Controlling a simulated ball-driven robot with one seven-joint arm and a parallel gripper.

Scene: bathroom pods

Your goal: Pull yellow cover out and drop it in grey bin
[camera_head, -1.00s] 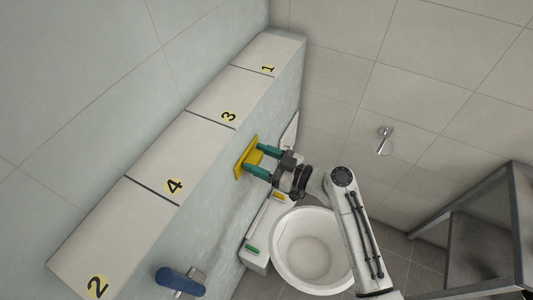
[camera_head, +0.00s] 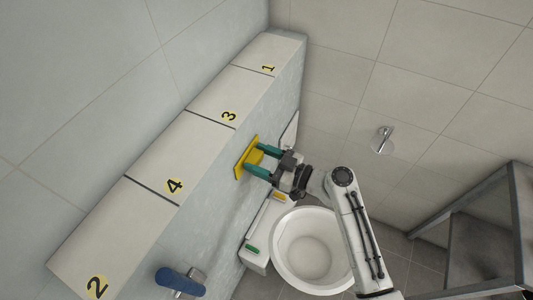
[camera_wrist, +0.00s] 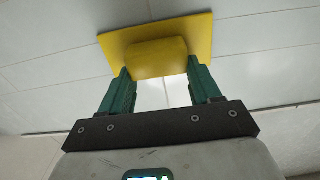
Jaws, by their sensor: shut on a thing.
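The yellow cover (camera_head: 241,166) is a flat yellow plate with a raised block in its middle, on the face of the wall below the numbered ledge. It also shows in the wrist view (camera_wrist: 200,32), flat against the pale wall as far as I can tell. My gripper (camera_head: 257,159) has green fingers closed on the two sides of the raised block. In the wrist view the fingers (camera_wrist: 160,78) touch the block's left and right ends. No grey bin can be made out for sure.
A white toilet (camera_head: 310,246) stands below my arm. Numbered panels (camera_head: 180,155) form the ledge top. A blue cylinder (camera_head: 181,281) sticks out from the wall at lower left. A dark metal frame (camera_head: 480,240) stands at right.

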